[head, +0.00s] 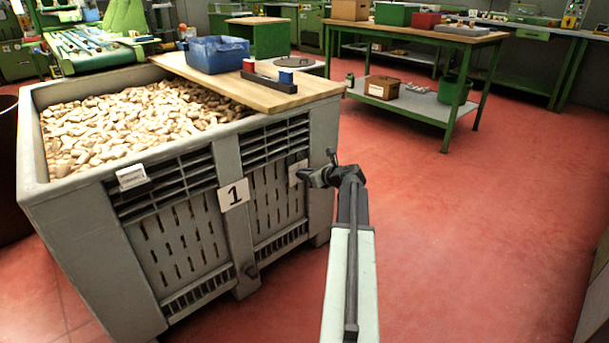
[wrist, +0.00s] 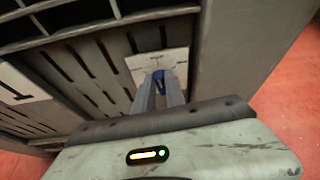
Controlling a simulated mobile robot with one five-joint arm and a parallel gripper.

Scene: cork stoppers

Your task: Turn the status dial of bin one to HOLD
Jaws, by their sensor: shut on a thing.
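Bin one (head: 228,160) is a large grey slatted crate with a "1" sign (head: 233,194) on its side. The status dial's pale plate (head: 297,172) is on the bin's side to the right of the sign, partly hidden by my gripper in the head view. In the wrist view the plate (wrist: 145,62) shows faint markings, too small to read, and a blue knob (wrist: 157,74). My gripper (head: 308,175) is at the plate. Its two fingers (wrist: 158,82) are shut on the blue knob. Which marking the knob points to cannot be told.
Cork stoppers (head: 150,120) fill the bin. A green workbench (head: 445,100) stands behind. The red floor to the right is clear.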

